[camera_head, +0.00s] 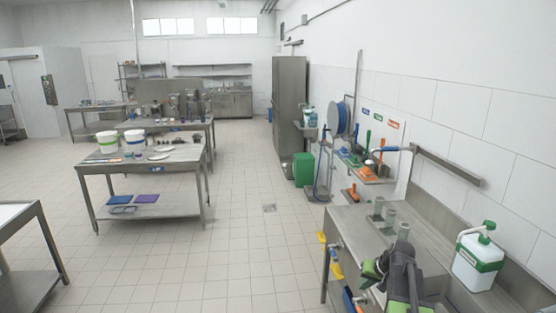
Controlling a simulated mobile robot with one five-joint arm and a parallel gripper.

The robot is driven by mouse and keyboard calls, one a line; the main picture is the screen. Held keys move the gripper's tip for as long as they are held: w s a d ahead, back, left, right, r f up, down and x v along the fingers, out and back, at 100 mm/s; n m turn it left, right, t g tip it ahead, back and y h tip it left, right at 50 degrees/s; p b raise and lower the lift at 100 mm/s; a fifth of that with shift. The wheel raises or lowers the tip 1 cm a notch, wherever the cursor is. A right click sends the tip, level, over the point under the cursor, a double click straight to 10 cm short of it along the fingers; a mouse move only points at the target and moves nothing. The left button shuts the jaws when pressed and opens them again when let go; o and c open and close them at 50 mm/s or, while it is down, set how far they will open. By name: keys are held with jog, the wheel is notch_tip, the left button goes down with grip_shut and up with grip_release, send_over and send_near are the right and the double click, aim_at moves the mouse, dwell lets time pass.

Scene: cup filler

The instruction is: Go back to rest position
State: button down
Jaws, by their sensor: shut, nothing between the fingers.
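My gripper (374,268) shows at the bottom right, dark with green parts, at the end of my arm. It is shut and holds nothing. It is over the near left part of the steel counter (350,220). My arm hides part of the counter.
A white bottle with a green pump (480,256) stands on the counter at right. A steel table (176,166) with white buckets stands left. The tiled floor between is clear.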

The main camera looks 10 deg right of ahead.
jog(key=s+a+f+n+g+b, duration=0.1)
jog(key=a+f+n+b, duration=0.2)
jog(key=a, duration=0.7)
jog(key=s+a+f+n+g+b, duration=0.15)
jog(key=a+f, duration=0.35)
jog(key=a, duration=0.5)
jog(key=s+a+f+n+g+b, duration=0.1)
jog(key=s+a+f+b, duration=0.2)
jog(key=a, duration=0.8)
jog(key=shift+m+g+h, duration=0.35)
jog(key=shift+g+h, duration=0.5)
jog(key=shift+h, duration=0.05)
jog(key=s, duration=0.1)
jog(key=s+d, duration=0.1)
jog(key=s, duration=0.1)
jog(key=s+d, duration=0.1)
jog(key=shift+s+f, duration=0.4)
jog(key=shift+d, duration=0.1)
